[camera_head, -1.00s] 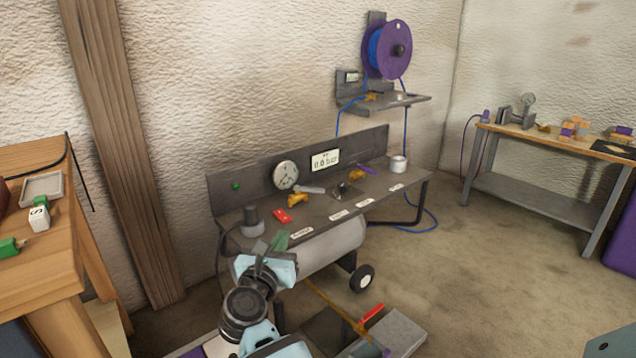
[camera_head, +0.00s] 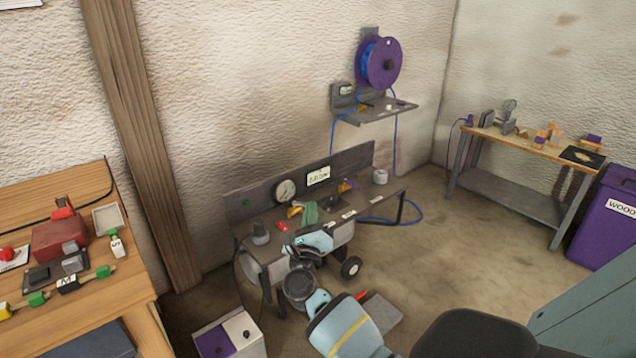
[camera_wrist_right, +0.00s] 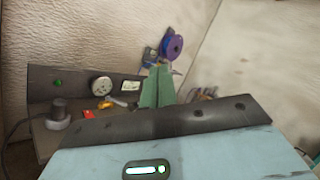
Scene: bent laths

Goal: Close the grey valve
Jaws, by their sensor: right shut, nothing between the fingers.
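The grey valve has a small brass body (camera_head: 294,211) on the dark bench top, just below the round gauge. In the right wrist view its brass body (camera_wrist_right: 105,103) and short grey lever (camera_wrist_right: 121,102) lie left of my fingers. The lever is mostly hidden behind my fingers in the head view. My right gripper (camera_head: 310,213) is shut and empty, its green fingertips together, in front of the bench and right of the brass body. I cannot tell whether they touch the lever. The fingers also show in the right wrist view (camera_wrist_right: 157,86). My left gripper is out of view.

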